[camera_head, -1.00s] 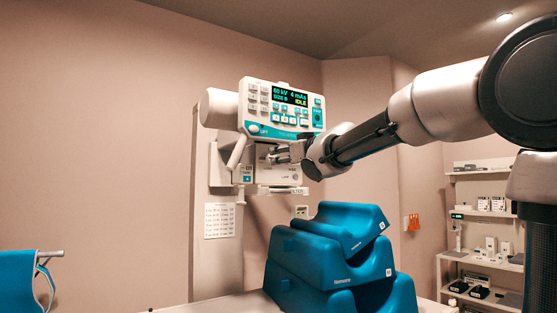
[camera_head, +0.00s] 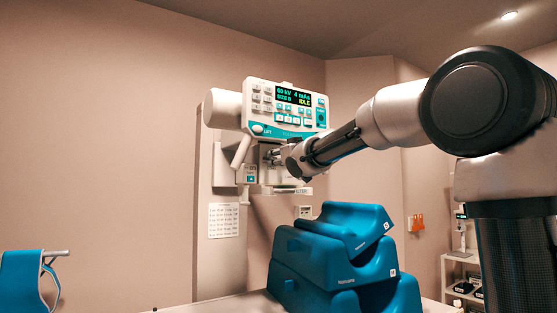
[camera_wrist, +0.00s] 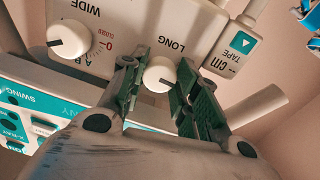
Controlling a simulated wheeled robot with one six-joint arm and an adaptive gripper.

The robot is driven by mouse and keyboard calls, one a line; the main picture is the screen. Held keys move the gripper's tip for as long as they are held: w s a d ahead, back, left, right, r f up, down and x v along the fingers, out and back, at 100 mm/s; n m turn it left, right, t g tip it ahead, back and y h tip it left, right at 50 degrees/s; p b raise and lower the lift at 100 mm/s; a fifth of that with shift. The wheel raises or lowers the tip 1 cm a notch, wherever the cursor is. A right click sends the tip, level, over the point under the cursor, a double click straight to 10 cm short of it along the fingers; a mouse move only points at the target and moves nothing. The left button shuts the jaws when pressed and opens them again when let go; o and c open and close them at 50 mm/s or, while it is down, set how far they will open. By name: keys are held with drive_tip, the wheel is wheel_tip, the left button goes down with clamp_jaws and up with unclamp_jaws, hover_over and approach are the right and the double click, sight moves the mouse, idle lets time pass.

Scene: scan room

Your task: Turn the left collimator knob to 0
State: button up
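The collimator housing (camera_head: 263,176) hangs under the control panel; my gripper (camera_head: 272,156) is at its front and covers much of it. In the wrist view, which looks turned over, the white knob (camera_wrist: 160,74) beside "LONG" is on the tape-button side, the housing's left side in the head view. Its dark pointer mark faces lower right; its scale is hidden. My gripper (camera_wrist: 162,84) has one green-padded finger on each side of this knob, apart; I cannot tell if they touch it. The other knob (camera_wrist: 69,39), beside "WIDE", has a visible scale with "0" and "CLOSED".
A tape button (camera_wrist: 243,43) is right of the knob in the wrist view. Blue foam wedges (camera_head: 330,263) stand on the table below. Shelves (camera_head: 458,270) are at right.

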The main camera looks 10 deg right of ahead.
drive_tip(key=shift+n, duration=0.4)
drive_tip(key=o, duration=1)
drive_tip(key=v, duration=1.2)
